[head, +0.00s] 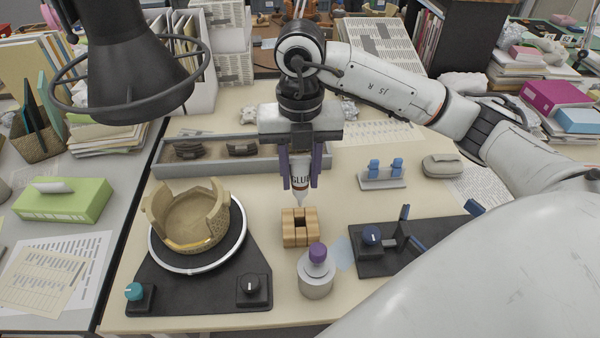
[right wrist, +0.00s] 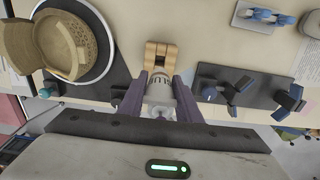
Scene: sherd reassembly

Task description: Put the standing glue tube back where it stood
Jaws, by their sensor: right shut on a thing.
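My right gripper (head: 300,182) points down and is shut on the white glue tube (head: 300,168), which hangs upright with its nozzle down. The nozzle tip is just above or at the back of the small wooden block stand (head: 300,228), which has a dark slot in its top; I cannot tell whether they touch. In the right wrist view the tube (right wrist: 160,92) sits between the two purple fingers, with the wooden stand (right wrist: 160,56) beyond it. My left gripper is not in view.
A purple-capped bottle in a grey holder (head: 316,284) stands in front of the stand. A turntable (head: 152,252) with a partly rebuilt bowl (head: 190,226) is left. A black fixture (head: 376,262) is right. A grey sherd tray (head: 265,164) lies behind. A dark lamp (head: 125,75) hangs upper left.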

